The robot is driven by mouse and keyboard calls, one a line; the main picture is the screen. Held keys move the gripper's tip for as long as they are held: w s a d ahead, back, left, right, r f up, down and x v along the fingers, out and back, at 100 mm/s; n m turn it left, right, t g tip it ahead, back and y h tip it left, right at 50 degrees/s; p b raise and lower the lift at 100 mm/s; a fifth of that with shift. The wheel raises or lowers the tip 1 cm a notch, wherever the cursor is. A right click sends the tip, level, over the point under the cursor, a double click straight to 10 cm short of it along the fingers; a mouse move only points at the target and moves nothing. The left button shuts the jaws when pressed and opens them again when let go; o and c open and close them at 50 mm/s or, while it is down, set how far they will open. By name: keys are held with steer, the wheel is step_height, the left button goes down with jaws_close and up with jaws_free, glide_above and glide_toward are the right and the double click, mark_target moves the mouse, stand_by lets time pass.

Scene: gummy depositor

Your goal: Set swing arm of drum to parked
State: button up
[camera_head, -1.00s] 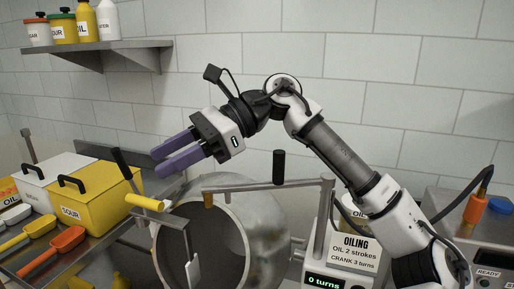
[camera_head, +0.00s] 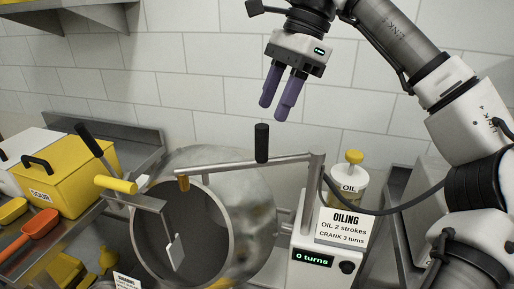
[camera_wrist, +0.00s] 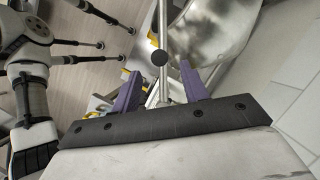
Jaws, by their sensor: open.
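The swing arm (camera_head: 225,165) is a grey bar reaching left from a post on the oiling unit. Its amber tip (camera_head: 183,183) sits at the upper rim of the drum (camera_head: 225,228). A black upright handle (camera_head: 262,143) stands on the bar. My gripper (camera_head: 278,112) is open and empty, fingers down, above the handle and apart from it in the head view. In the wrist view the handle's round black top (camera_wrist: 160,58) shows between my two purple fingers, with the bar (camera_wrist: 163,25) running behind it. The drum's mouth faces the front left.
The oiling unit (camera_head: 312,270) reads 0 turns, with a sign above. A yellow-topped OIL bottle (camera_head: 347,182) stands behind it. A yellow handle (camera_head: 115,185) with a scraper is at the drum's left. Yellow and white bins and scoops fill the left counter. A shelf hangs upper left.

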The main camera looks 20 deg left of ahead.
mark_target(258, 159)
steer(key=x, duration=0.8)
steer(key=shift+s+a+f, duration=0.1)
steer(key=shift+a+f, duration=0.1)
steer(key=shift+f, duration=0.15)
jaws_close()
